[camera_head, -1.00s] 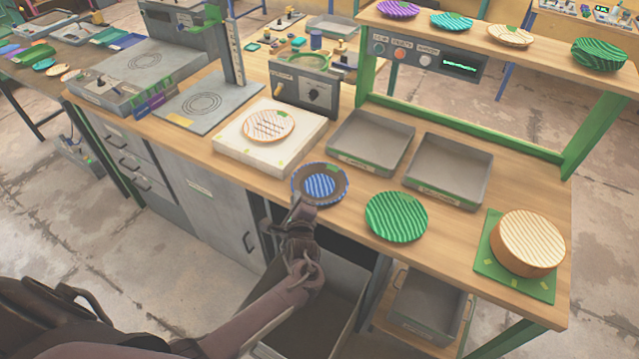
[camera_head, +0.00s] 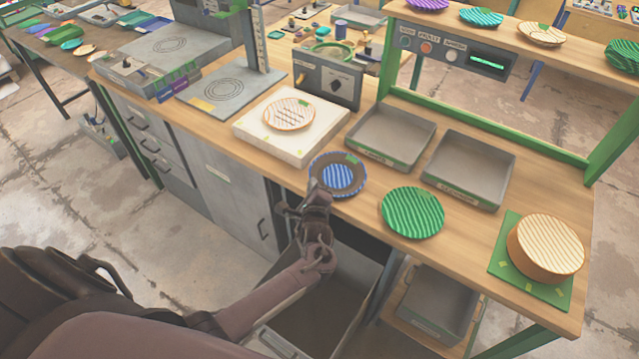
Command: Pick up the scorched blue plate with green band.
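The blue striped plate (camera_head: 344,178) has a dark brown, scorched-looking rim with a small green mark at its upper right. It lies near the front edge of the wooden bench, left of a green striped plate (camera_head: 412,212). My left gripper (camera_head: 317,188) is at the blue plate's near-left rim and hides part of that rim. I cannot tell whether its fingers are open, or whether they touch the plate. My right gripper is not in view.
A white slab (camera_head: 255,138) bearing an orange-striped plate (camera_head: 289,114) is behind and left. Two grey trays (camera_head: 368,155) (camera_head: 445,189) stand behind. A stack of cream striped plates (camera_head: 545,247) sits on a green mat (camera_head: 507,262) at right. An open bin (camera_head: 345,290) is below the bench edge.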

